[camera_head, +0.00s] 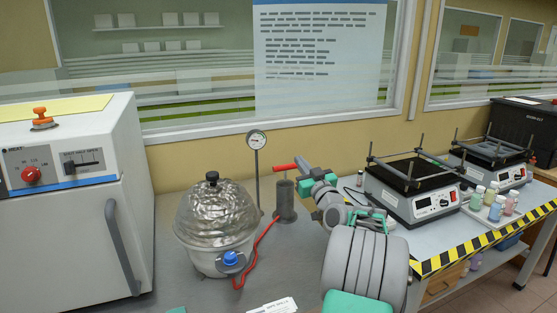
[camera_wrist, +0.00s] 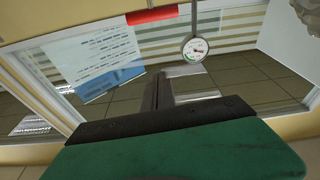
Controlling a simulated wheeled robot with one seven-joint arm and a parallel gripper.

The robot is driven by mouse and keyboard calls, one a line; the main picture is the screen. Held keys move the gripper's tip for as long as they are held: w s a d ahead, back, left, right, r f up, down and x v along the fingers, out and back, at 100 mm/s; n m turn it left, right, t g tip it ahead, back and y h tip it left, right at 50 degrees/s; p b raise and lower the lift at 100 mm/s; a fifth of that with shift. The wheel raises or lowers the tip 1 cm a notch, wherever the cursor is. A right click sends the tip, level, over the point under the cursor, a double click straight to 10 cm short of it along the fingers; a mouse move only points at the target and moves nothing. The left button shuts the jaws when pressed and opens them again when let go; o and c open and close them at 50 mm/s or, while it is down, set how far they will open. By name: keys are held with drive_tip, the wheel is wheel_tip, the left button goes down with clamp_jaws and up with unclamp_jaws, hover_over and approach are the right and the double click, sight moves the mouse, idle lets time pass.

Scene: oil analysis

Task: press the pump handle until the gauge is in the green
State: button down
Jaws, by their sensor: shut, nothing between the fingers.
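The hand pump (camera_head: 286,203) is a dark grey cylinder on the bench, with a red handle (camera_head: 284,167) at its top. The handle's red bar also shows at the top of the wrist view (camera_wrist: 151,15). The round white gauge (camera_head: 256,139) stands on a thin post left of the pump; it also shows in the wrist view (camera_wrist: 195,49), its dial too small to read surely. My gripper (camera_head: 301,163) is shut and empty, close to the right end of the handle; I cannot tell if they touch. In the wrist view its fingers (camera_wrist: 158,78) are together, apart from the red bar.
A dome-covered vessel (camera_head: 216,215) with a black knob stands left of the pump, joined by a red hose (camera_head: 262,250). A white oven (camera_head: 65,205) fills the left. Two hotplates (camera_head: 411,187) and a tray of small bottles (camera_head: 509,215) stand right. A window is behind.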

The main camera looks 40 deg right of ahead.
wheel_tip(320, 180, up, 6)
drive_tip(key=s+n, duration=0.1)
drive_tip(key=s, duration=0.1)
drive_tip(key=m+g+p, duration=0.2)
drive_tip(key=g, duration=0.1)
hover_over(285, 168)
drive_tip(key=s, duration=0.3)
wheel_tip(285, 168, down, 6)
drive_tip(key=f, duration=0.1)
drive_tip(key=w+f, duration=0.1)
drive_tip(key=f, duration=0.1)
drive_tip(key=shift+f+y, duration=0.15)
drive_tip(key=shift+y, duration=0.25)
drive_tip(key=shift+w+f, duration=0.1)
drive_tip(key=shift+f, duration=0.3)
